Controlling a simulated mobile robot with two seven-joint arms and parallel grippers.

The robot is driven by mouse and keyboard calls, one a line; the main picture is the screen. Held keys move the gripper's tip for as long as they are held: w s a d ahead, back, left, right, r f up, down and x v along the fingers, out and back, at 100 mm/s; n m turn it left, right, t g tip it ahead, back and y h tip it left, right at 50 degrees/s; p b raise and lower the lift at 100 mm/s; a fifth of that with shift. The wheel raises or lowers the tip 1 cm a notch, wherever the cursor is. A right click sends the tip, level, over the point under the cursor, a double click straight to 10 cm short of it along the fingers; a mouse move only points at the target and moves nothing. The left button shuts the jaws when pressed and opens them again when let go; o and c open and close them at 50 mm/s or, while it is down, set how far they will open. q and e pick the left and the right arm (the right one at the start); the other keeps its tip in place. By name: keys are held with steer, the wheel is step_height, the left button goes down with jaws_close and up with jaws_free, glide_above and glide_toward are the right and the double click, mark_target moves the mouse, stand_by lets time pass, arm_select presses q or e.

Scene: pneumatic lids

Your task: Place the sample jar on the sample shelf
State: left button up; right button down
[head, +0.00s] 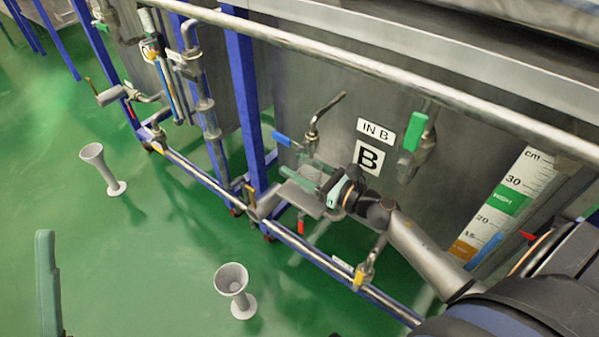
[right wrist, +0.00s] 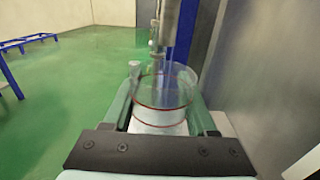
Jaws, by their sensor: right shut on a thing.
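My right gripper (head: 318,178) reaches in from the right, in front of the grey tank marked B. It is shut on the sample jar (right wrist: 162,92), a clear cylinder with red rings and a pale lower part. The jar stands between the two green fingers in the right wrist view. In the head view the jar is hard to make out. A small grey plate, seemingly the sample shelf (head: 305,202), lies under the gripper. I cannot tell whether the jar touches it. A green finger, seemingly of my left gripper (head: 47,280), shows at the lower left; its opening cannot be judged.
A blue-handled valve (head: 282,139) and a green-handled valve (head: 421,132) are close by on the tank. A blue upright (head: 243,85) stands left of the shelf. Two pale funnel-like stands (head: 232,280) (head: 95,160) are on the green floor, which is otherwise open at left.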

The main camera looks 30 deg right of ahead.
steer(key=shift+f, duration=0.4)
steer(key=shift+f, duration=0.1)
steer(key=shift+f, duration=0.15)
steer(key=shift+c, duration=1)
jaws_free()
steer(key=shift+r, duration=0.3)
steer(key=v, duration=0.7)
steer(key=shift+s+f, duration=0.1)
steer(key=shift+s, duration=0.15)
